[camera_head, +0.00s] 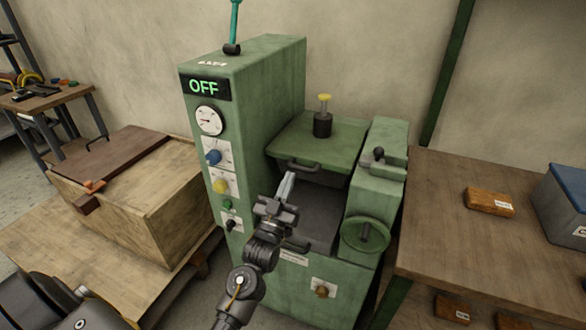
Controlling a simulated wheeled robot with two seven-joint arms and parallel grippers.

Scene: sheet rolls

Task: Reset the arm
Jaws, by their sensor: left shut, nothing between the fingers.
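My left gripper (286,189) is shut and empty. It is in front of the green machine (278,75), near the handle of its hinged lid (322,142). The arm reaches up from the bottom middle of the head view. I cannot tell whether the fingertips touch the machine. My right gripper is not in view.
The machine has an "OFF" display (203,87), a gauge (209,120), knobs and a handwheel (365,235). A wooden box (150,205) stands on a low platform at left. A wooden table (450,225) at right bears a brown block (490,201) and a blue-lidded bin (565,205).

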